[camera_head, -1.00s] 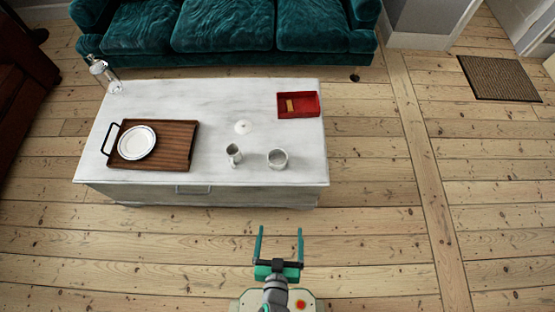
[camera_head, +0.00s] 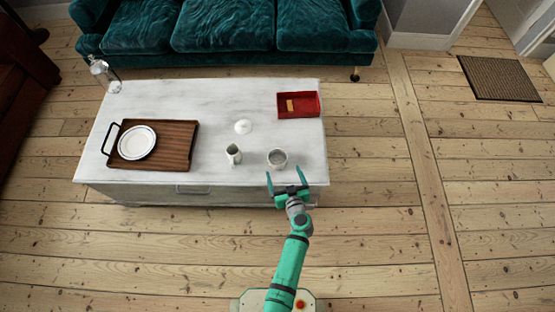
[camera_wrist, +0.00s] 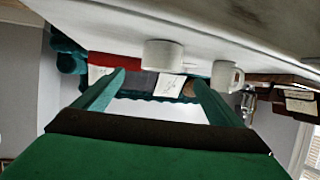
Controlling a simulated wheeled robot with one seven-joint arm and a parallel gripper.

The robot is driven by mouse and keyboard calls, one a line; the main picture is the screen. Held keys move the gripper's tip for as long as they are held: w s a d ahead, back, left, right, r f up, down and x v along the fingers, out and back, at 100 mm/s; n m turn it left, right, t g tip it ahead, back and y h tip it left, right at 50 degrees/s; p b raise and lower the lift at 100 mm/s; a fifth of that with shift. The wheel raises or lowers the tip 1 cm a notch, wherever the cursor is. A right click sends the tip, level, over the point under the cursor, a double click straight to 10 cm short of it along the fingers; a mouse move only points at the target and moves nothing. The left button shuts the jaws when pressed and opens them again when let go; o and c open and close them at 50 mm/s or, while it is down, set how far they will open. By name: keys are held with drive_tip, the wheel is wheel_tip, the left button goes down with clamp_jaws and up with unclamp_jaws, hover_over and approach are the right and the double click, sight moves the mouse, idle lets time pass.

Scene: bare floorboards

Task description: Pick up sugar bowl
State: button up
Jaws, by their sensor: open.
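The sugar bowl looks to be the round, open white-grey bowl (camera_head: 277,160) near the front right edge of the marble-topped table. My gripper (camera_head: 284,172) is open and empty at that edge, with its fingertips just short of the bowl. In the wrist view, which is upside down, the bowl (camera_wrist: 163,56) appears ahead, between the lines of the two open fingers (camera_wrist: 157,78). I cannot tell whether either finger touches it. A small white lid-like piece (camera_head: 243,127) lies on the table behind it.
A small white jug (camera_head: 233,155) stands left of the bowl. A red tray (camera_head: 313,104) is at the table's back right. A wooden tray (camera_head: 178,150) with a plate (camera_head: 137,143) is at left. A glass bottle (camera_head: 104,76) stands at the far-left corner. Floor (camera_head: 380,240) at right is clear.

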sight(279, 163)
drive_tip(key=x, duration=1)
drive_tip(key=shift+w+a+f, duration=0.15)
drive_tip(key=shift+w+a, duration=0.1)
drive_tip(key=c, duration=1.3)
